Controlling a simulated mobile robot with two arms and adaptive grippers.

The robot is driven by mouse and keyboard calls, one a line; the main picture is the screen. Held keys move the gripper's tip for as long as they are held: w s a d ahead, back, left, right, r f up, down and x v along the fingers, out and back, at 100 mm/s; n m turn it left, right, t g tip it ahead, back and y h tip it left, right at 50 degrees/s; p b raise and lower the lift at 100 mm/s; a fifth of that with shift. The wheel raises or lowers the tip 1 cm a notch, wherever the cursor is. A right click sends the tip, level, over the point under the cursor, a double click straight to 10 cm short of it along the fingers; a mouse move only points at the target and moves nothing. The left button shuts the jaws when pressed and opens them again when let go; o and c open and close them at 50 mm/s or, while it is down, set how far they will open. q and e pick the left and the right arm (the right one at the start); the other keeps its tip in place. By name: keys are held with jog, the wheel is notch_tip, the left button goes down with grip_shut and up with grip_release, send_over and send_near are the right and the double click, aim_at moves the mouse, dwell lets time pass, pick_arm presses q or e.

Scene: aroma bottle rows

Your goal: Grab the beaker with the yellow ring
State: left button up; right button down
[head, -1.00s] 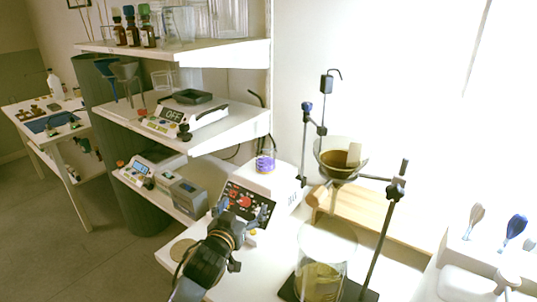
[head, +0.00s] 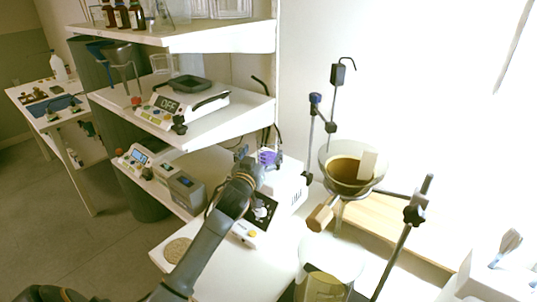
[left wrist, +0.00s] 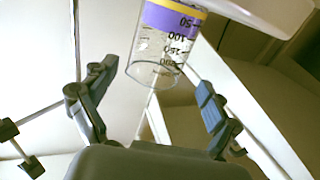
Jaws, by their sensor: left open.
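The beaker (left wrist: 165,45) is clear with black graduation marks, a purple band and a yellow ring at the picture's top edge in the left wrist view. In the head view the beaker (head: 267,157) shows as a small purple patch on the white heater, partly hidden by my gripper. My left gripper (head: 260,161) is open, with its fingers spread to either side of the beaker. In the left wrist view the left gripper (left wrist: 157,78) has the beaker's end between its fingertips, with gaps on both sides. My right gripper is not in view.
The white heater (head: 291,186) stands on the bench. To its right are a glass funnel (head: 350,172) on a metal stand, a wooden rack (head: 375,217) and a large glass vessel (head: 330,262). Shelves with a balance (head: 190,105) stand to the left.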

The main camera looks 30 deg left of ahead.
aim_at(271, 139)
pick_arm(q)
jog(key=shift+x, duration=2.1)
jog(key=shift+w+f, duration=0.15)
jog(key=shift+w, duration=0.4)
jog(key=shift+c, duration=0.6)
jog(key=c, duration=1.1)
jog(key=shift+c, duration=0.9)
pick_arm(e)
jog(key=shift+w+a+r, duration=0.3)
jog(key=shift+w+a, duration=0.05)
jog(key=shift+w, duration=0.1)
